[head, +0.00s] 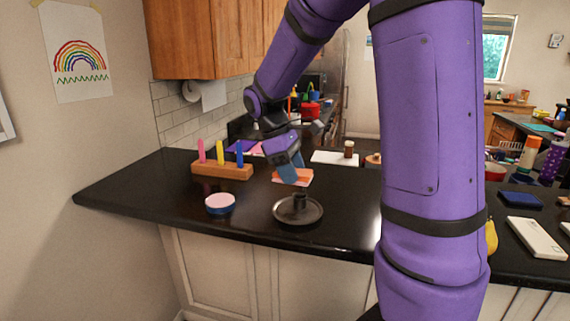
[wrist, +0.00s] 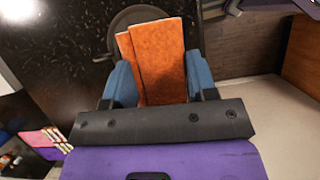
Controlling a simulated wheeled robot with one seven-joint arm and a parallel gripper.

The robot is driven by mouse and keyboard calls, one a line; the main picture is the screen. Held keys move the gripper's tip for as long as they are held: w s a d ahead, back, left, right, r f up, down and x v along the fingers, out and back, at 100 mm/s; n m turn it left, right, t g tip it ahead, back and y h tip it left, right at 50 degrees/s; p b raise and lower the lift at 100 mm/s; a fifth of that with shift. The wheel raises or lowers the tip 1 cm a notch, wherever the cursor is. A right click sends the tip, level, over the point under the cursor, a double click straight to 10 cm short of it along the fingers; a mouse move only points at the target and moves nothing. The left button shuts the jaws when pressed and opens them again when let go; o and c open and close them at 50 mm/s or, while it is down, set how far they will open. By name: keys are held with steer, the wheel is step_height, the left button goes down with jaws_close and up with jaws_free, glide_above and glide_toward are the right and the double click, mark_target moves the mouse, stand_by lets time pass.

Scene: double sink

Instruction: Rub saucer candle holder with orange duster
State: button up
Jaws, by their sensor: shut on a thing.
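My gripper (head: 290,176) has blue fingers and is shut on the folded orange duster (head: 303,178). In the wrist view, the duster (wrist: 158,60) lies between the two fingers of my gripper (wrist: 160,78) and sticks out beyond them. The dark saucer candle holder (head: 285,215), a round dish with a short central cup, stands upright on the black counter. In the head view the duster appears just above and behind the holder, apart from it. In the wrist view the duster hides much of the holder (wrist: 120,23).
A white board (head: 334,158) and a brown jar (head: 349,149) lie farther back. The front-left counter is clear.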

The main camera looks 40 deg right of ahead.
steer(key=shift+f, duration=2.75)
